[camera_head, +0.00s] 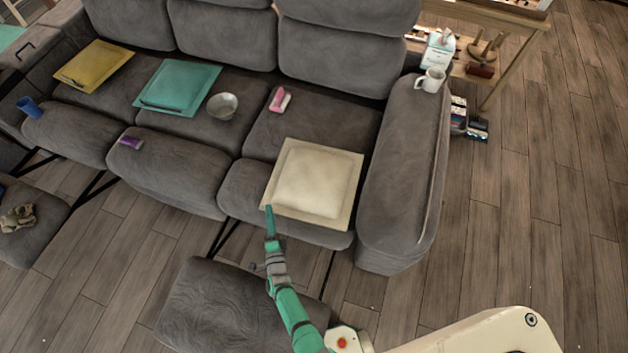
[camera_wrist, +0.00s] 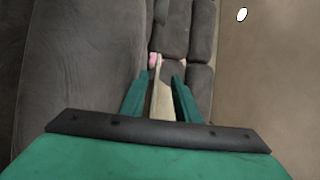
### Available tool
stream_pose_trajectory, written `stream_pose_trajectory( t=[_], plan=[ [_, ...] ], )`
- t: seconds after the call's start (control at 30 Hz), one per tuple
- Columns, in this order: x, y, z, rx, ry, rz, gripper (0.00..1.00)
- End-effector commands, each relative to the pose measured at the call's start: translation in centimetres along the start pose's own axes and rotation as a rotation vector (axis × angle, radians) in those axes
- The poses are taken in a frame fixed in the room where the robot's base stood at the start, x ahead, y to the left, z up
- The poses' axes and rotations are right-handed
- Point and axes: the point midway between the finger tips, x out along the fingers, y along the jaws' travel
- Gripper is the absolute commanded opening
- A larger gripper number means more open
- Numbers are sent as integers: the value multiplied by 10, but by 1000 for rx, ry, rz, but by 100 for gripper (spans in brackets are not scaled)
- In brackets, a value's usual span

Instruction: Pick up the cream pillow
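The cream pillow (camera_head: 312,182) is square with a flat border and lies on the right seat of the grey sofa, next to the right armrest. My gripper (camera_head: 269,212) is at the pillow's left front corner. In the wrist view the pillow (camera_wrist: 160,105) shows edge-on as a narrow cream strip between the two teal fingers of my gripper (camera_wrist: 161,78). The fingers stand apart on either side of the strip, and a small gap seems to show at the right finger. Firm contact cannot be made out.
On the sofa lie a teal pillow (camera_head: 178,87), a yellow pillow (camera_head: 94,66), a metal bowl (camera_head: 222,106) and a pink object (camera_head: 279,100). A white mug (camera_head: 431,80) stands on the right armrest (camera_head: 405,160). A raised footrest (camera_head: 235,310) is below my gripper.

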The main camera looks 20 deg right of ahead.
Motion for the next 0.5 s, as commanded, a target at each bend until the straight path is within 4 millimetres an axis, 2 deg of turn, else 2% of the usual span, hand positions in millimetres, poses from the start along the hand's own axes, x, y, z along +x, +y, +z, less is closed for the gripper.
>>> stream_pose_trajectory(
  t=[0.17, 0.5],
  plan=[
    [10, 1, 0, 0, 0, 1, 29],
    [48, 6, 1, 0, 1, 0, 29]
  ],
)
